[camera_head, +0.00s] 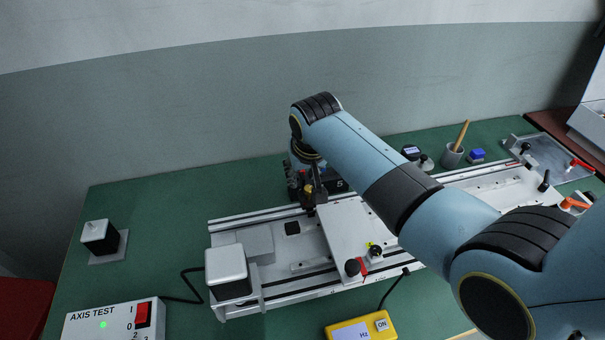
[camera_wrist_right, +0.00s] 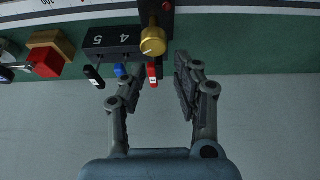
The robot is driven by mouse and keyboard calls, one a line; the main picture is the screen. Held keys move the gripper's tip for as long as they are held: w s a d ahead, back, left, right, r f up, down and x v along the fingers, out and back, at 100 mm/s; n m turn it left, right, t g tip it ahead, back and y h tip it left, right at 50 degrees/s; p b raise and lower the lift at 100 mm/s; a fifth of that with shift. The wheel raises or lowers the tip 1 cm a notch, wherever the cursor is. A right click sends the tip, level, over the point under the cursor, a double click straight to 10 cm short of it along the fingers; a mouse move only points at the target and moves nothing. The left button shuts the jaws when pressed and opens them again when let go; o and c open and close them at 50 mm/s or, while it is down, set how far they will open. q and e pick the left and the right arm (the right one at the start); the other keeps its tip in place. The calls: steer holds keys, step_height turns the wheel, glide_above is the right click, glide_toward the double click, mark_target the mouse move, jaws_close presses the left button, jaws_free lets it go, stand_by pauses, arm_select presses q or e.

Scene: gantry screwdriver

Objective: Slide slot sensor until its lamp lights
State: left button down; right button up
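My right gripper (camera_head: 305,182) is at the back rail of the gantry, seen past my arm in the head view. In the wrist view the right gripper (camera_wrist_right: 165,68) has its fingers apart. A small red piece (camera_wrist_right: 152,75) lies between the fingertips, with no clear grip on it. Just beyond the tips is a black upright part (camera_wrist_right: 155,12) with a brass knob (camera_wrist_right: 153,42), which may be the slot sensor; I cannot tell for sure. I cannot make out a lit sensor lamp. My left gripper is not in view.
A black numbered block (camera_wrist_right: 112,42) sits beside the knob, with a blue piece (camera_wrist_right: 119,70) below it. The white gantry carriage (camera_head: 350,232) is on the rails (camera_head: 230,222). An AXIS TEST box (camera_head: 105,322) shows a green light. A yellow meter (camera_head: 360,328) stands in front.

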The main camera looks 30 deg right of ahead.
steer(key=shift+w+f, duration=0.1)
steer(key=shift+f, duration=0.25)
jaws_close()
stand_by(0.3)
